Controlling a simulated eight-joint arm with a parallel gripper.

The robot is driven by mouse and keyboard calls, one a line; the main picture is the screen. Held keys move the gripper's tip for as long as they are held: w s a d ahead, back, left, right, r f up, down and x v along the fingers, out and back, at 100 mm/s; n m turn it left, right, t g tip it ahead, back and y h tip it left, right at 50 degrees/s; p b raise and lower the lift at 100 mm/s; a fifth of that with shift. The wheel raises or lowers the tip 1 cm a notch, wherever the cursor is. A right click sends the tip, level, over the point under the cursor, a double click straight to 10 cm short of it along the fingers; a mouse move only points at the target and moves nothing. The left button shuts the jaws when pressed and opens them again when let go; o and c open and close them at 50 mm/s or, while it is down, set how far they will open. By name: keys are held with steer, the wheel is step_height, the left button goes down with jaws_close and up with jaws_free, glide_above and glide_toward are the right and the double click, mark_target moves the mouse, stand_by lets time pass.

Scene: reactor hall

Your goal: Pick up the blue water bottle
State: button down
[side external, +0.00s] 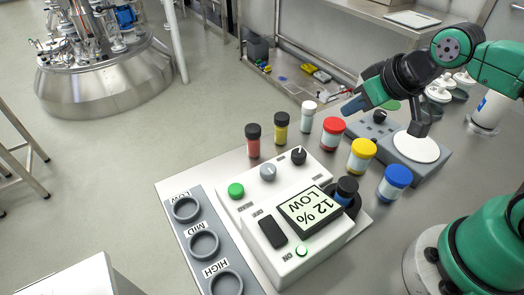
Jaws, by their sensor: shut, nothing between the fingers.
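No item is labelled as a water bottle. A small bottle with blue contents and a black cap (346,190) stands upright in a dark round holder at the right side of a white instrument (315,245). A white jar with a blue lid (394,183) stands on the bench to its right. My gripper (350,106) hangs in the upper right, beyond and above the jars, pointing left and down. It is shut and empty, apart from both blue items. Its fingertips are small and hard to make out.
A red-lidded jar (332,133) and yellow-lidded jar (361,155) stand near my gripper. Red, yellow and white vials (281,128) line the bench behind the instrument. Its display (309,211) reads "12 % LOW". A grey rack (203,244) has empty LOW, MID and HIGH rings.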

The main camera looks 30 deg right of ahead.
mark_target(348, 184)
steer(key=shift+c, duration=1.6)
jaws_free()
steer(key=s+a+f+n+g, duration=0.1)
steer(key=s+a+n+g, duration=0.1)
steer(key=n, duration=0.4)
steer(key=s+a+f+n+g, duration=0.1)
steer(key=n+g, duration=0.1)
steer(key=n, duration=0.5)
steer(key=s+a+f+n+g, duration=0.1)
steer(key=s+a+n+g, duration=0.1)
steer(key=n, duration=0.5)
steer(key=shift+s+a+f, duration=0.1)
steer(key=shift+s+a, duration=0.25)
steer(key=n, duration=0.1)
steer(key=s+n, duration=0.1)
steer(key=n+g, duration=0.1)
steer(key=n, duration=0.1)
steer(key=shift+s+a+f, duration=0.15)
steer(key=shift+a, duration=0.2)
steer(key=shift+f, duration=2.75)
